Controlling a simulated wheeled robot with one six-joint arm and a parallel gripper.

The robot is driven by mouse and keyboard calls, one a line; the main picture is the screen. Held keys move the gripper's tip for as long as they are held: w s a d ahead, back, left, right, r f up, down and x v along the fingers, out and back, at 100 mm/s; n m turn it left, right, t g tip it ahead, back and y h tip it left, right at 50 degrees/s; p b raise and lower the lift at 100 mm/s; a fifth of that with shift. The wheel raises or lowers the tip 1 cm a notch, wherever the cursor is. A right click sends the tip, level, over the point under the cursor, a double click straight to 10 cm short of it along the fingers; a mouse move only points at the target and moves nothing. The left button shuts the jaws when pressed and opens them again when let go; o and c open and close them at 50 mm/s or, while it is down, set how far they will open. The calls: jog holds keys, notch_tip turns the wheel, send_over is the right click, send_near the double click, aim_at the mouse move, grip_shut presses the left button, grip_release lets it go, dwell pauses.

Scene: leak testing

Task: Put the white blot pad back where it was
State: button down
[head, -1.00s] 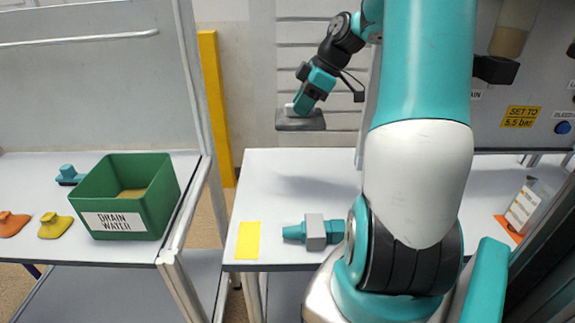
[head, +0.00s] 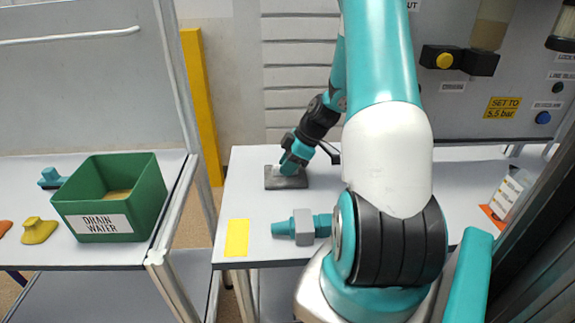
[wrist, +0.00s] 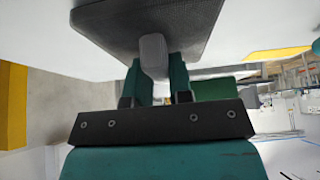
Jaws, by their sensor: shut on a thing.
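No other pad in view looks white, so this may be the blot pad. In the head view the pad is level at the back left of the middle table (head: 330,168), on or just above its top; I cannot tell if it touches. In the wrist view the two fingers (wrist: 153,75) grip the knob from both sides, and the pad (wrist: 190,22) spreads beyond them.
A teal and grey fitting (head: 303,227) and a yellow patch (head: 237,238) are at the table's front. On the left table are a green "drain water" box (head: 150,190) and yellow (head: 39,231), orange (head: 4,228) and teal (head: 50,178) knobbed pieces. The table around the pad is clear.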

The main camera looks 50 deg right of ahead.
jog(key=shift+f, duration=0.1)
jog(key=shift+f, duration=0.15)
jog(key=c, duration=1)
grip_release()
